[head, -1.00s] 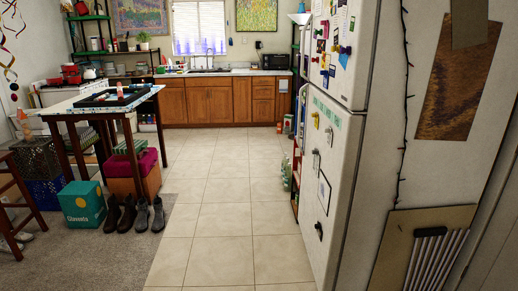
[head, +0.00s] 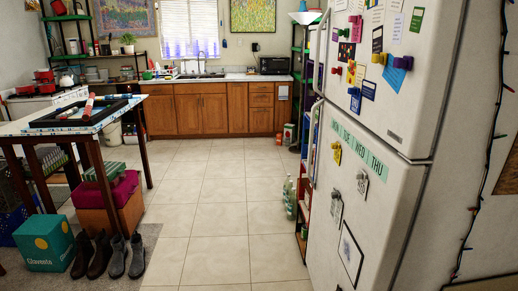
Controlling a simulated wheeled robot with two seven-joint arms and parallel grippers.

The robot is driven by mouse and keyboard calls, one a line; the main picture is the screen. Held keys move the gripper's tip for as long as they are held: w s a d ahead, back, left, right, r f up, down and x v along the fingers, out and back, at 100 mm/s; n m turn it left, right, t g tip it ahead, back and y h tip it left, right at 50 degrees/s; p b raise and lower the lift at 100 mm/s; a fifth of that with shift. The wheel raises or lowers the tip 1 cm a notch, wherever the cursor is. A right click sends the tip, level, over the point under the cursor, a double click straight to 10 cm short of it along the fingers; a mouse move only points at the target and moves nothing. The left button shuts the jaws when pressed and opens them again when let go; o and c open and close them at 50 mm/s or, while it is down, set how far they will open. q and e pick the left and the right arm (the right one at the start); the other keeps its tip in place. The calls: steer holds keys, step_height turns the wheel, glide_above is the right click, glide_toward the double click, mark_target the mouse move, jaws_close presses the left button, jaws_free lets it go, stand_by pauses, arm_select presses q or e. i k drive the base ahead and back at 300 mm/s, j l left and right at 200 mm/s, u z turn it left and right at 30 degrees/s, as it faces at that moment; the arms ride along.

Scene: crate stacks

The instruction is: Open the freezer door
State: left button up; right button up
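The white fridge-freezer (head: 378,200) stands at the right of the head view, its front turned partly toward me. Its upper door (head: 395,110) is shut and covered with magnets and notes. Its lower door (head: 385,240) is also shut, with a green weekday strip, clips and a framed sheet. A seam divides the two doors. A long white handle (head: 321,50) runs down the left edge of the upper door, and another handle (head: 312,140) is on the lower door. Which door is the freezer is not labelled. Neither of my grippers is in view.
A tiled floor (head: 215,215) lies clear ahead to the wooden cabinets (head: 202,108). A tall table (head: 75,110), boots (head: 115,255) and a teal box (head: 46,243) stand at left. A narrow shelf (head: 303,190) with bottles stands beyond the fridge.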

mark_target(405, 109)
steer(key=i, duration=2.8)
steer(key=i+z, duration=0.15)
steer(key=i, duration=0.05)
